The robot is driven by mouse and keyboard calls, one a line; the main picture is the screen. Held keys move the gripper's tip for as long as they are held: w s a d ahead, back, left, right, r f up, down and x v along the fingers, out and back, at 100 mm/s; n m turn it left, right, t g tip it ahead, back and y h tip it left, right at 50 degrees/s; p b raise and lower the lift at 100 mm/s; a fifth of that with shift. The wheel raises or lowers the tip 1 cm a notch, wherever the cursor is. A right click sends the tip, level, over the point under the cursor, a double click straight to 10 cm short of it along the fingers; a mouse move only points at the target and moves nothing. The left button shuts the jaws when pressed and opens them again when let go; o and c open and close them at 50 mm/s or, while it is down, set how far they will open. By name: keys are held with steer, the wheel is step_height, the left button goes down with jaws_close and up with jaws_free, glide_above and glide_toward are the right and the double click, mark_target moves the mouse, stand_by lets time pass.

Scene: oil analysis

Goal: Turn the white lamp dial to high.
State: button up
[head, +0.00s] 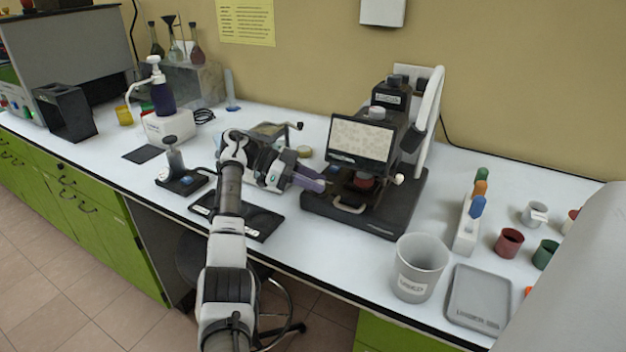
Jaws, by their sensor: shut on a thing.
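The black microscope (368,205) stands on the white bench, with a lit screen (361,140) on its front. My gripper (322,181) reaches in from the left, and its purple-grey fingers are shut at the left side of the microscope, low beside the stage. The white lamp dial is not clearly visible; the fingertips cover the spot they are closed on. The dial's setting cannot be read. A small white knob (398,179) shows on the right side of the microscope, apart from my gripper.
A grey beaker (420,268) and a grey tray (479,299) stand front right, near a white rack (467,228) with coloured caps. A black pad (237,215) lies under my arm. A small black stand (181,178) is to the left. Bench is clear behind the rack.

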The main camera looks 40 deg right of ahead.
steer(key=shift+f+m+g+y+p, duration=0.1)
steer(key=shift+m+g+y+p, duration=0.4)
steer(key=shift+m+y+p, duration=0.25)
stand_by(0.5)
steer(key=o, duration=1)
steer(key=shift+n+t+h+b, duration=0.5)
steer(key=shift+n+h+b, duration=0.35)
steer(key=shift+b, duration=0.15)
